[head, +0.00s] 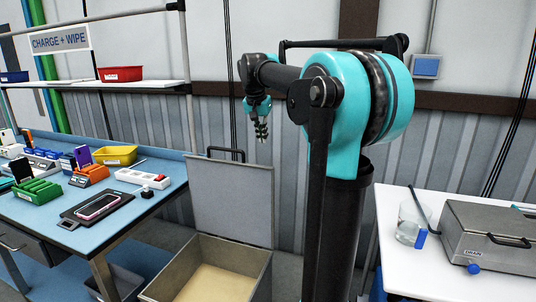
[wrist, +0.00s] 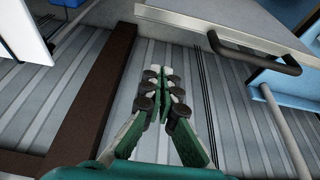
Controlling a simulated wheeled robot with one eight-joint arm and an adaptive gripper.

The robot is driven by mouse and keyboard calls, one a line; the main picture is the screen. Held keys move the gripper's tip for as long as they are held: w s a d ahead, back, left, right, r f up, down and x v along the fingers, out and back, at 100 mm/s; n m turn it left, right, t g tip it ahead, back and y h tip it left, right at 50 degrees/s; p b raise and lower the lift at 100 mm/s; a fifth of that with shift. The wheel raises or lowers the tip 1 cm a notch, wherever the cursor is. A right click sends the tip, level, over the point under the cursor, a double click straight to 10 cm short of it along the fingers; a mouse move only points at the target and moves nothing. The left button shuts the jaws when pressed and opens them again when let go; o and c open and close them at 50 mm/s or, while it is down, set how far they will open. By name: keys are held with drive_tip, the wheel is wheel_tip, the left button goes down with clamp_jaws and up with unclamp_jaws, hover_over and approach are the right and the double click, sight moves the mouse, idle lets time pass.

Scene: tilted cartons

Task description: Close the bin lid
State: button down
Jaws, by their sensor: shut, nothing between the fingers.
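The bin (head: 215,270) stands open on the floor between the blue bench and my arm, with a tan bottom showing inside. Its grey lid (head: 230,200) stands up at the back, tilted open, with a black handle (head: 226,152) on its top edge. My gripper (head: 261,132) is above and to the right of the handle, apart from it. In the wrist view my gripper (wrist: 163,80) is shut and empty, its fingertips just below the lid's edge (wrist: 175,18) in the picture. The handle (wrist: 255,52) is to the right of the fingers. The gap in depth is unclear.
The blue bench (head: 150,205) at the left holds trays, chargers, a phone and a power strip. The white table (head: 390,230) at the right holds a glass beaker (head: 410,222) and a grey metal box (head: 490,235). A ribbed wall (head: 150,120) is behind the lid.

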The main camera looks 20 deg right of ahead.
drive_tip(key=x, duration=1)
drive_tip(key=shift+s+a, duration=0.55)
drive_tip(key=shift+s, duration=0.25)
drive_tip(key=shift+s+a, duration=0.5)
drive_tip(key=shift+s, duration=0.25)
drive_tip(key=shift+a, duration=0.15)
